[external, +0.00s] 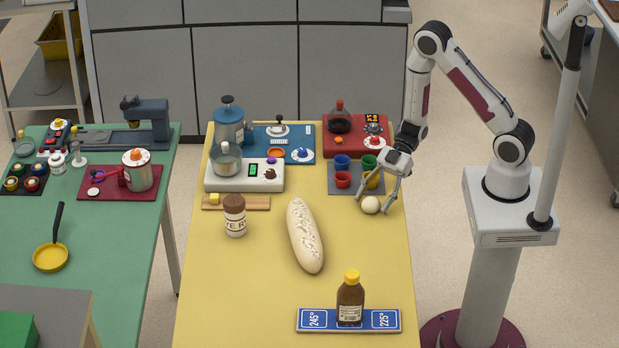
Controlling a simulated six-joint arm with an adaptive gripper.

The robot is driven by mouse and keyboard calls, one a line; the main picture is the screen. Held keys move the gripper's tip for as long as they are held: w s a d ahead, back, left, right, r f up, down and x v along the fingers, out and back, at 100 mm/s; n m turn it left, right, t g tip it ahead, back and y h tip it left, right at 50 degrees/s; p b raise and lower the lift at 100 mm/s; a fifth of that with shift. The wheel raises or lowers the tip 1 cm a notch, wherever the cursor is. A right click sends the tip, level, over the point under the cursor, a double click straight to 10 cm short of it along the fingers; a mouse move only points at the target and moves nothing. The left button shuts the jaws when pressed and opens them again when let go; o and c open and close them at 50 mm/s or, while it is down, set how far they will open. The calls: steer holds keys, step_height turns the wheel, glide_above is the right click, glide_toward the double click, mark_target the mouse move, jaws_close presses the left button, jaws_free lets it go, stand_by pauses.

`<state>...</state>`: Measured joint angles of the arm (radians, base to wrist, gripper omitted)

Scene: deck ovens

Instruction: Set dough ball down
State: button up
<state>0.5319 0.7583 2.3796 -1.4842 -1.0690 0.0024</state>
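The dough ball (370,205) is a small cream-coloured ball at the right side of the yellow table (265,290). My gripper (377,199) reaches down to it from above and behind, its fingers spread near the ball's two sides. I cannot tell from this view whether the fingers press on the ball or stand just clear of it. The ball appears at or very near the table top; any small gap under it does not show.
A scored loaf (304,236) lies to the left. A grey mat with coloured cups (343,180) is just behind the gripper. A brown bottle (350,300) stands on a blue temperature board (388,320) in front. The table between ball and board is clear.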

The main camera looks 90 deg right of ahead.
steer(key=shift+r, duration=0.15)
steer(key=shift+r, duration=0.1)
steer(key=shift+v, duration=5.95)
steer(key=shift+w+d, duration=0.1)
